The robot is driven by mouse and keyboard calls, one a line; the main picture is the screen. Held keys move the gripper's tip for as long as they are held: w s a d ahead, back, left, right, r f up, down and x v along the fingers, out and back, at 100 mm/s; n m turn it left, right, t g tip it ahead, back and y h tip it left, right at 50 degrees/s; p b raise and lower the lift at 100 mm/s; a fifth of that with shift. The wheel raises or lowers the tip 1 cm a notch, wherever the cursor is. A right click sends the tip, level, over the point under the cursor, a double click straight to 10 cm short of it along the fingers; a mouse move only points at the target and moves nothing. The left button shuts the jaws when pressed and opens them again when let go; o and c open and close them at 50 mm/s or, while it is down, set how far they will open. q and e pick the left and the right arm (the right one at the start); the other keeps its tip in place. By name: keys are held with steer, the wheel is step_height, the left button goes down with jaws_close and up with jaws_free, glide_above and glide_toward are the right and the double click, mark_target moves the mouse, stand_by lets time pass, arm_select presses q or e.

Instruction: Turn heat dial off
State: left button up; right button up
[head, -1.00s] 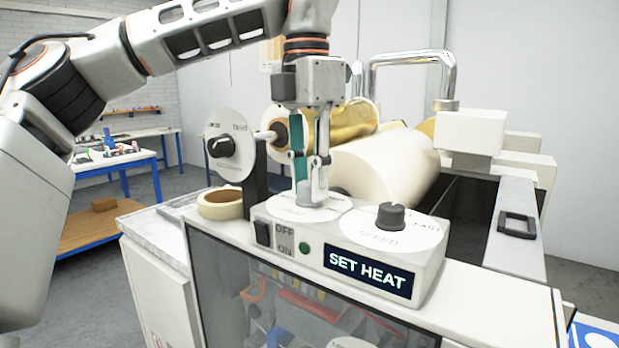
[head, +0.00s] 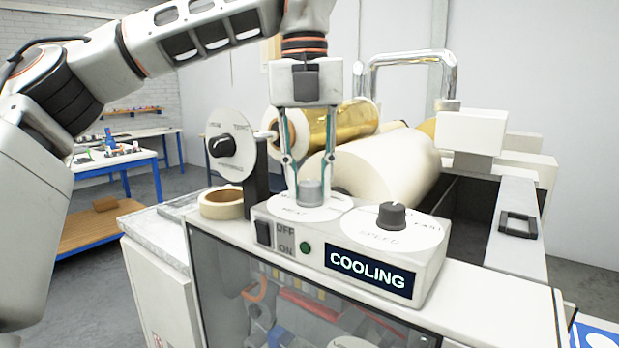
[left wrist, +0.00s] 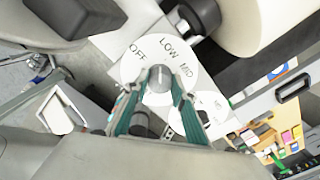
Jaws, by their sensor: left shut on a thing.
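The heat dial (head: 311,191) is a grey knob on a white disc marked HEAT, on top of the control box (head: 432,262). My left gripper (head: 311,197) points down from above and is shut on the knob, one finger on each side. In the left wrist view the fingertips (left wrist: 159,80) hold the knob (left wrist: 160,73) on the disc, with OFF, LOW and MID printed around it. I cannot tell surely which word the knob points at. The display (head: 368,273) reads COOLING. My right gripper is not in view.
A dark speed knob (head: 391,215) stands right of the heat dial. An OFF/ON switch (head: 264,233) and green button (head: 305,248) are on the box front. Behind are a white roller (head: 385,168) and a gold foil roll (head: 345,127). A tape roll (head: 221,203) lies left.

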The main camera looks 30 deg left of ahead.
mark_target(306, 183)
arm_select(q)
steer(key=n, duration=0.4)
steer(key=shift+n+b, duration=0.3)
steer(key=shift+s+n+b, duration=0.1)
steer(key=shift+n+b, duration=0.25)
steer(key=shift+n, duration=1.45)
steer(key=o, duration=1.1)
steer(key=r, duration=1.2)
steer(key=shift+s, duration=0.2)
steer(key=shift+a+f, duration=0.1)
